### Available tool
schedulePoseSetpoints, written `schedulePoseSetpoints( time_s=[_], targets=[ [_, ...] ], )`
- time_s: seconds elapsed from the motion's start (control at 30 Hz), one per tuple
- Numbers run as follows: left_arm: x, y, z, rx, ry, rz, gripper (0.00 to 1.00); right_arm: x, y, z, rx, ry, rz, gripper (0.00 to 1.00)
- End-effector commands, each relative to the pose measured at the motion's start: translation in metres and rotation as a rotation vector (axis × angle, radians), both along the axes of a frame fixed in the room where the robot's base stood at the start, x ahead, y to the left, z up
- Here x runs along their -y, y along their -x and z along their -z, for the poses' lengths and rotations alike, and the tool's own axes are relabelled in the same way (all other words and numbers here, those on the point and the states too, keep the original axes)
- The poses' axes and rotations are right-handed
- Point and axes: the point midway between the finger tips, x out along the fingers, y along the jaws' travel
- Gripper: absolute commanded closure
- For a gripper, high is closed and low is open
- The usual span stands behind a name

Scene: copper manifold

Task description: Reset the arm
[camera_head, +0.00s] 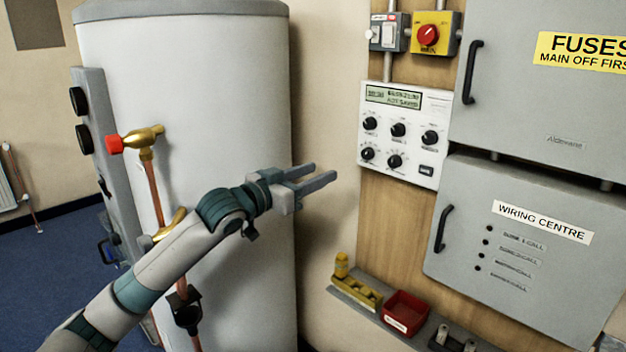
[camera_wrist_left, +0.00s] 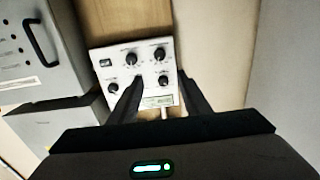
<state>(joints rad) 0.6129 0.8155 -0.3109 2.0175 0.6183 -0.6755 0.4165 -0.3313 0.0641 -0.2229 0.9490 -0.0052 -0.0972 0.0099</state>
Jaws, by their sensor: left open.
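My left gripper (camera_head: 314,180) is raised in front of the white cylinder, with its fingers apart and nothing between them. Its fingertips point right, toward the white control panel (camera_head: 399,134), and look apart from it. In the left wrist view the dark fingers (camera_wrist_left: 158,92) of the left gripper overlap the lower part of the same control panel (camera_wrist_left: 118,53), which appears upside down with its several black knobs. My right gripper is not in view.
A white cylinder (camera_head: 190,90) stands behind my left arm, with a red-capped brass valve (camera_head: 138,139) on a copper pipe. Grey cabinets (camera_head: 525,240) fill the right. A shelf below holds a red bin (camera_head: 405,312) and a yellow item (camera_head: 358,290). A red rotary switch (camera_head: 429,35) sits above the panel.

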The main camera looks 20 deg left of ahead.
Motion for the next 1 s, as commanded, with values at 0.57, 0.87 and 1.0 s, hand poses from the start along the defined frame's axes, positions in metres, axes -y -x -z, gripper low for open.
schedulePoseSetpoints(
  time_s=[0.57,0.87,1.0],
  targets=[
    [-0.001,0.005,0.000,0.000,-0.001,0.000,0.57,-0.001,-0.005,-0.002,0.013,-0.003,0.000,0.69],
    [-0.007,-0.008,0.037,-0.033,0.009,-0.024,0.57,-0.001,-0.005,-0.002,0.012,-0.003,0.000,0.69],
    [-0.015,-0.023,0.095,-0.083,0.019,-0.059,0.57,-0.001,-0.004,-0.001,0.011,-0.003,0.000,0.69]
  ],
)
